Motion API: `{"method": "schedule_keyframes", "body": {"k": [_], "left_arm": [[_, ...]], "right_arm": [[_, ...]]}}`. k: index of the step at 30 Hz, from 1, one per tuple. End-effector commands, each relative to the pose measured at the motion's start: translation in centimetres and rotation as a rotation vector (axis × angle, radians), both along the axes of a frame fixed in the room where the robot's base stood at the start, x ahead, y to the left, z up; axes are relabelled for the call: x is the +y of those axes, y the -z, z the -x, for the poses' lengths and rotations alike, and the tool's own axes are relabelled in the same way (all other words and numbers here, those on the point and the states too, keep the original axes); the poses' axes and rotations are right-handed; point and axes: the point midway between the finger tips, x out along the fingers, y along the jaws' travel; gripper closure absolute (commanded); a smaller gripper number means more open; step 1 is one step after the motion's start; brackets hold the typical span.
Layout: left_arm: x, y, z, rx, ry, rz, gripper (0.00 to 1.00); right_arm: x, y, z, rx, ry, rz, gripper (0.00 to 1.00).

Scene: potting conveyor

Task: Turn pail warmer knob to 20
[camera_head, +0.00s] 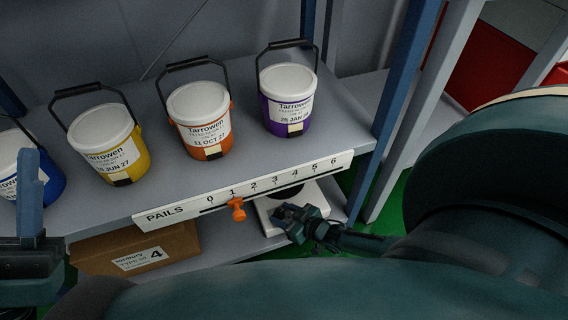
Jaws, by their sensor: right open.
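I see no knob with a 20 mark. A white flat device (264,218) sits on the lower shelf, partly hidden behind my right gripper (284,222). A dark part shows on top of it, under the PAILS strip; I cannot tell whether it is a knob. My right gripper is open at the device's front right, and I cannot tell whether it touches. Part of my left gripper (30,215) shows at the left edge; its jaw state is unclear.
The PAILS strip (165,214) has a 0 to 6 scale, with an orange slider (237,209) near 1. Blue, yellow (120,160), orange (205,138) and purple (286,115) pails stand on the upper shelf. A cardboard box (180,240) is below. A blue post (385,105) stands right.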

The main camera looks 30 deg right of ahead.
Motion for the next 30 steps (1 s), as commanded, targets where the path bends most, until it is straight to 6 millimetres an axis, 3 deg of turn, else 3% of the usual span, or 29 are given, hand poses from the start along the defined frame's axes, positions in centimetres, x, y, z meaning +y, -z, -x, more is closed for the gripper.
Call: {"method": "schedule_keyframes", "body": {"k": [17, 23, 30], "left_arm": [[0.00, -0.01, 0.02, 0.000, 0.001, 0.001, 0.53], [-0.01, 0.00, 0.00, 0.001, 0.000, 0.000, 0.53], [-0.01, 0.03, 0.00, 0.002, 0.000, 0.000, 0.53]], "right_arm": [[0.01, 0.02, 0.07, 0.000, 0.000, 0.000, 0.96], [-0.05, 0.02, -0.04, -0.002, -0.037, 0.004, 0.97], [-0.38, 0.04, -0.31, -0.003, -0.255, 0.006, 0.97]]}}
